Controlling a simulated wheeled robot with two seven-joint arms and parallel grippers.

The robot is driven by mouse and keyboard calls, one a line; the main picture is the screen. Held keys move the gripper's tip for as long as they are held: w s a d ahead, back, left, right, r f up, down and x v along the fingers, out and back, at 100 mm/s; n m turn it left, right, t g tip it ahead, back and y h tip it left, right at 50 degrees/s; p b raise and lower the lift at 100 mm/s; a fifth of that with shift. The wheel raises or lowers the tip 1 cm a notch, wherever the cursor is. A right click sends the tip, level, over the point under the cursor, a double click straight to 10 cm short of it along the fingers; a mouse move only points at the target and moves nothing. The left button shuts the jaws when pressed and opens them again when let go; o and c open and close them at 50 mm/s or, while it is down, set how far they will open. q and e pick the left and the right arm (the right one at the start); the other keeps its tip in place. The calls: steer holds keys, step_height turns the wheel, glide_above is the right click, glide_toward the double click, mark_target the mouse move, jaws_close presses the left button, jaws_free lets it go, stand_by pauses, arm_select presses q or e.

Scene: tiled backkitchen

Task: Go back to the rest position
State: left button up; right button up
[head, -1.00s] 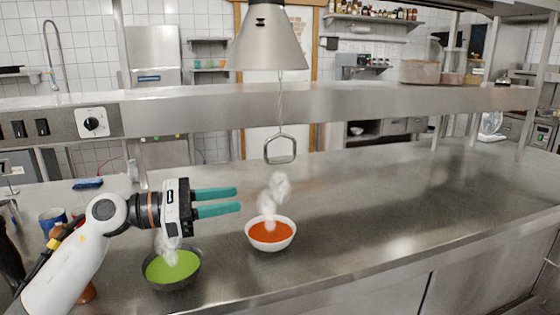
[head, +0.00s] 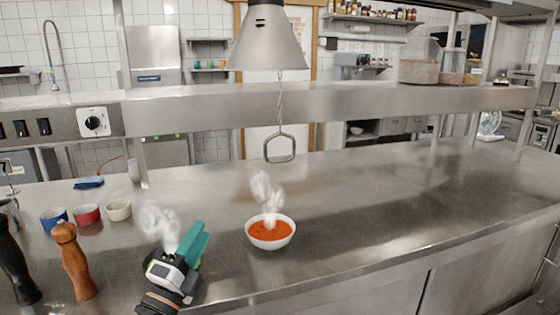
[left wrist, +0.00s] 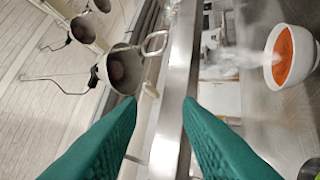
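My left gripper (head: 200,232) is low at the front left of the steel counter, its teal fingers pointing up and away in the head view. In the left wrist view the two fingers (left wrist: 160,104) stand apart with nothing held between them. A white bowl of orange-red soup (head: 270,232) steams on the counter to the right of the gripper, apart from it; it also shows in the left wrist view (left wrist: 292,58). The green soup bowl is hidden behind the gripper in the head view, with steam rising there. My right gripper is not in view.
A wooden pepper mill (head: 76,262) and a black mill (head: 14,262) stand left of the gripper. Blue (head: 54,217), red (head: 87,214) and cream (head: 119,210) cups stand behind. A heat lamp (head: 267,40) hangs overhead. The counter's right side is clear.

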arm_select(q)
steer(key=s+a+f+n+g+y, duration=0.35)
steer(key=s+f+n+y, duration=0.2)
steer(key=f+n, duration=0.4)
steer(key=s+a+f+n+g+y, duration=0.35)
steer(key=s+f+n+g, duration=0.2)
steer(key=f, duration=0.65)
steer(key=s+d+f+n+g+h, duration=0.1)
steer(key=s+f+n+g, duration=0.3)
steer(key=s, duration=0.6)
steer(key=s+d+f+n+g, duration=0.1)
steer(key=s+f+n+g, duration=0.1)
steer(key=s+f+g, duration=0.65)
step_height(320, 180, down, 22)
steer(key=s+t, duration=0.2)
steer(key=s, duration=0.1)
steer(key=s+a+f+g, duration=0.1)
steer(key=s+a+f, duration=0.1)
steer(key=s+f, duration=1.4)
steer(key=shift+s+a+f, duration=0.3)
steer(key=shift+f, duration=0.6)
